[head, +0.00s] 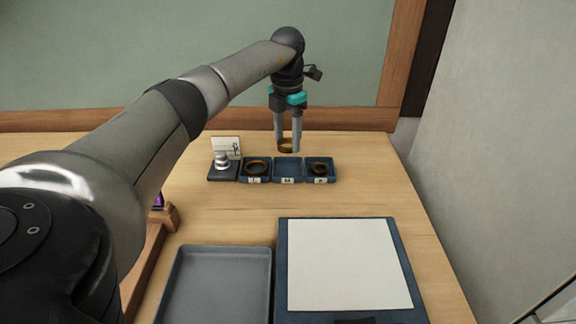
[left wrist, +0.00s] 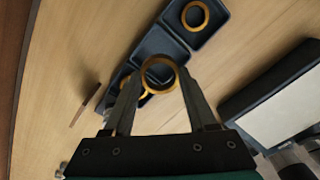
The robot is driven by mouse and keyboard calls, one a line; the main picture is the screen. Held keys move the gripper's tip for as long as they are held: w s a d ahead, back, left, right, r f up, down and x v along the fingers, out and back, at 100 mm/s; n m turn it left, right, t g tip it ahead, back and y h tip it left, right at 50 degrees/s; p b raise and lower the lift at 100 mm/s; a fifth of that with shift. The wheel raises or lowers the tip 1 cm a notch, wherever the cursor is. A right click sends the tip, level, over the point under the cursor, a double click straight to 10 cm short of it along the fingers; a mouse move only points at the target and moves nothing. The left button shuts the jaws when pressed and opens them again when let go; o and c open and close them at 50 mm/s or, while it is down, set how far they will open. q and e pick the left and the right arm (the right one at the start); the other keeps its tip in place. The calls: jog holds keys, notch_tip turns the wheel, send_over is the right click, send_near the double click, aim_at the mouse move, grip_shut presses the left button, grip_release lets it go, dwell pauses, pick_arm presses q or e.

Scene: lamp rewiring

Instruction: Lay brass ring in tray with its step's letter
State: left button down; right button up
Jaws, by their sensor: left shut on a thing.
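My left gripper (head: 288,146) is shut on a brass ring (head: 286,149) and holds it above the row of small blue trays. The held ring also shows between the fingertips in the left wrist view (left wrist: 158,59). The left tray (head: 257,179) holds a ring (head: 257,168). The middle tray (head: 288,169) looks empty. The right tray (head: 333,170) holds a darker-looking ring (head: 320,170). Each tray has a small white letter label on its front, too small to read surely. My right gripper is not in view.
A dark stand (head: 222,174) with a silver part and a white sketch card (head: 226,146) stands left of the trays. A grey tray (head: 215,290) and a dark-framed white pad (head: 345,262) lie nearer. Bare wood lies between them and the small trays.

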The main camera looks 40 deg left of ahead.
aim_at(288, 172)
pick_arm(q)
notch_tip(288, 172, down, 3)
jog(key=shift+r, duration=0.15)
jog(key=shift+f, duration=0.55)
notch_tip(288, 172, down, 4)
jog(key=shift+r+b, duration=0.25)
jog(key=shift+b, duration=0.35)
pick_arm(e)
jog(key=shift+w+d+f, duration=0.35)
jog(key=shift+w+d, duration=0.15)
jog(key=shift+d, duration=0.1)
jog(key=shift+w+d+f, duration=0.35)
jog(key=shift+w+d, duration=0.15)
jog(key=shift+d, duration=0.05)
pick_arm(q)
jog(key=shift+c, duration=2.4)
grip_release()
jog(key=shift+f, duration=0.15)
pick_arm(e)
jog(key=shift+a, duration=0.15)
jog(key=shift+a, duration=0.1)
